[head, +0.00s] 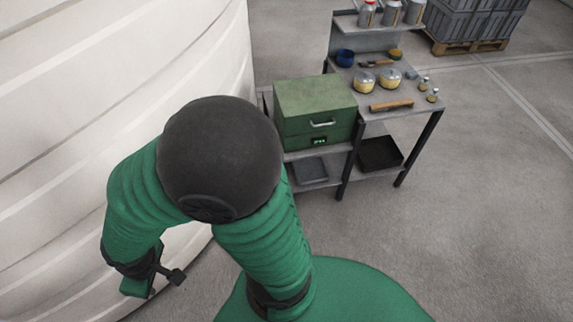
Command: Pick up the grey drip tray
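The grey drip tray (309,171) looks to be the shallow grey tray on the low shelf of the bench, below the green cabinet. It lies flat, and my arm covers nothing of its middle. My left gripper is not in view.
A black tray (380,154) sits on the low shelf to the right. A green cabinet (314,110) stands above the grey tray. Tins, a brush and bottles are on the bench top (395,108). Bench legs frame the shelves. The floor (460,220) in front is clear.

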